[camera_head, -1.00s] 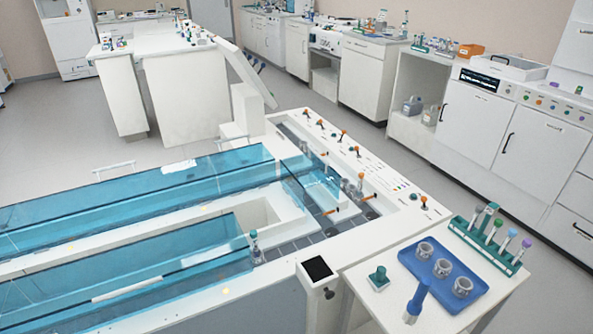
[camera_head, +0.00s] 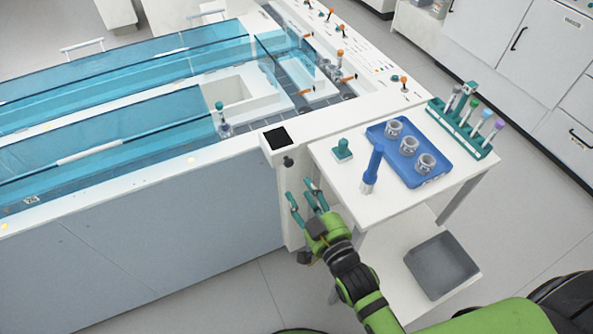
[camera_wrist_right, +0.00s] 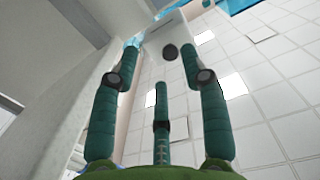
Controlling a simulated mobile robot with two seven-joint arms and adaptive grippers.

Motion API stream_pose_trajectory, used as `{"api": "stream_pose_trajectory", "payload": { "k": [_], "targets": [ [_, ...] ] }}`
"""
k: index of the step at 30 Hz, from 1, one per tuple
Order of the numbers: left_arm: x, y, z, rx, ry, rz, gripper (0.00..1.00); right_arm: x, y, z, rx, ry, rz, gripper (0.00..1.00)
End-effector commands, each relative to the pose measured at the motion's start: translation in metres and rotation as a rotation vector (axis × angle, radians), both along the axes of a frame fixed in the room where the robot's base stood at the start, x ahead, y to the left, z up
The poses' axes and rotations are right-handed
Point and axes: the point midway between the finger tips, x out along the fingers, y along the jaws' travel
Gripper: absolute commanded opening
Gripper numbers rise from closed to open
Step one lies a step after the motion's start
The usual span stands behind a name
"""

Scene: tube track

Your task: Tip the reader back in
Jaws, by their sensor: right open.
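The reader (camera_head: 279,141) is a white box with a black square face on top, at the near corner of the tube track. A dark knob (camera_head: 288,161) sticks out on its front side. It looks tilted a little, but I cannot tell by how much. My right gripper (camera_head: 301,190) is open and empty, just below and in front of the knob, apart from it. In the right wrist view a dark round knob (camera_wrist_right: 170,52) shows on a pale surface, beyond and between the spread fingers. My left gripper is not in view.
A white side table (camera_head: 328,168) stands right of the reader. It holds a blue tray (camera_head: 410,168) with several cups, a blue upright tool (camera_head: 372,170), a teal-topped block (camera_head: 342,149) and a tube rack (camera_head: 460,130). A grey bin (camera_head: 442,264) sits on its lower shelf.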

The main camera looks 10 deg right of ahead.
Motion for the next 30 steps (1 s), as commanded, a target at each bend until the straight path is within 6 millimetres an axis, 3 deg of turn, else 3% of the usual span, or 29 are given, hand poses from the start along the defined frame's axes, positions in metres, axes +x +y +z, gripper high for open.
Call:
{"api": "stream_pose_trajectory", "payload": {
  "k": [1,5,18,29,30],
  "targets": [
    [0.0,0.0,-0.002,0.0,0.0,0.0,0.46,0.0,0.0,0.012,0.008,-0.028,-0.002,0.45],
    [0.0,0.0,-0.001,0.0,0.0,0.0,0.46,0.005,0.0,0.027,0.014,-0.06,-0.004,0.45],
    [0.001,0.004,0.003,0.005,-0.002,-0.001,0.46,0.063,0.012,0.027,0.013,-0.058,-0.004,0.45],
    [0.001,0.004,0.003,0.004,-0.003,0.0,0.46,0.07,0.013,0.026,0.013,-0.057,-0.004,0.45],
    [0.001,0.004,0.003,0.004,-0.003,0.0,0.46,0.07,0.013,0.026,0.013,-0.057,-0.004,0.37]
  ]
}}
